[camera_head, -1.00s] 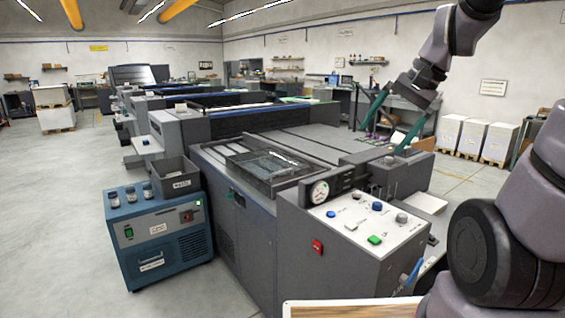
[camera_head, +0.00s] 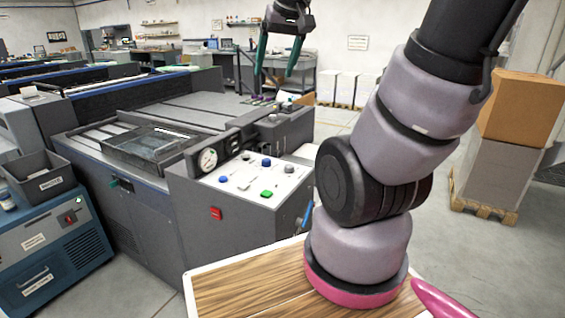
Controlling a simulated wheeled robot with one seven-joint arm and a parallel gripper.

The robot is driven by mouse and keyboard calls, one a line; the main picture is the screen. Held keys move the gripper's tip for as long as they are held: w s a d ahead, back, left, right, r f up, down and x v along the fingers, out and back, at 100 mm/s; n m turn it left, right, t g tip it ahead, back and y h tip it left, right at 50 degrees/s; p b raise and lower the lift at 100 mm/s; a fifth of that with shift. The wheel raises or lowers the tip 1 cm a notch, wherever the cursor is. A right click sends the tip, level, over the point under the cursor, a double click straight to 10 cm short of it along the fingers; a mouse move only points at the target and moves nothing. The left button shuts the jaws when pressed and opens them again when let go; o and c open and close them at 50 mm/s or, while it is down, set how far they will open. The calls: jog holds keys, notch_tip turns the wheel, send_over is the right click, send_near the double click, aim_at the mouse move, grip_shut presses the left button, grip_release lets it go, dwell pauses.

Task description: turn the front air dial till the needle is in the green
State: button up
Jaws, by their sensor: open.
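A round white gauge (camera_head: 208,160) stands at the left end of the white control panel (camera_head: 244,192) on the grey press. Its needle and any green band are too small to read. On the panel are a blue knob (camera_head: 266,162), a grey knob (camera_head: 289,168), a small blue button (camera_head: 223,179) and a green button (camera_head: 267,194). I cannot tell which one is the front air dial. My gripper (camera_head: 275,74) is open and empty, its two green fingers pointing down. It shows above and beyond the panel, apart from it.
A red switch (camera_head: 216,213) is on the press's front side. A blue unit (camera_head: 55,245) with a grey bin (camera_head: 40,178) stands at the left. Boxes on a pallet (camera_head: 495,170) are at the right. Grey floor between press and pallet looks clear.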

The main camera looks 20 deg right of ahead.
jog(key=w+d+f+n+g, duration=0.1)
jog(key=w+d+f+n, duration=0.1)
jog(key=w+d+f, duration=0.3)
jog(key=n+g, duration=0.4)
jog(key=n, duration=0.4)
send_over(289, 166)
notch_tip(289, 166, down, 21)
jog(key=shift+h, duration=0.3)
notch_tip(289, 166, down, 11)
jog(key=shift+w+d+f, duration=0.1)
jog(key=shift+w+f, duration=0.05)
grip_shut()
